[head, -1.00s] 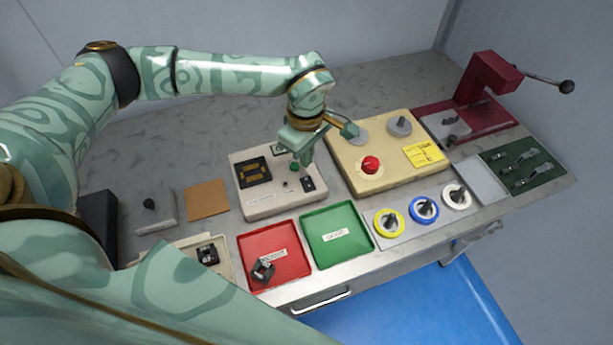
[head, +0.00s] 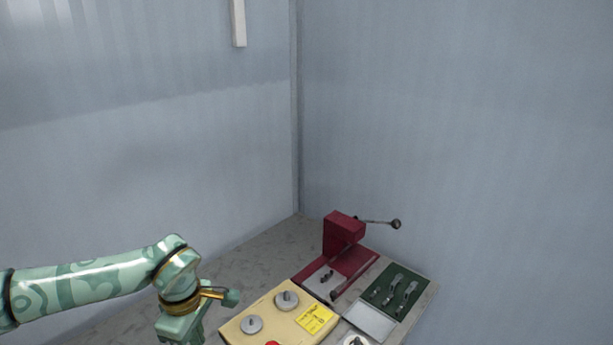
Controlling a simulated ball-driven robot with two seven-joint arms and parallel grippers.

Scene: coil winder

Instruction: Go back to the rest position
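My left gripper (head: 208,314) is at the lower left of the head view, on the arm that comes in from the left. Its two fingers look spread apart, with nothing seen between them. It appears just left of the cream winder box (head: 272,314), above the bench; the lower part of the gripper is near the picture's bottom edge. My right gripper is not in view.
The grey bench (head: 253,256) runs into the wall corner. A dark red press (head: 344,236) with a ball-ended lever stands at the back right. A green tool tray (head: 394,291) and a grey plate (head: 369,321) lie nearby. Free wall space is above.

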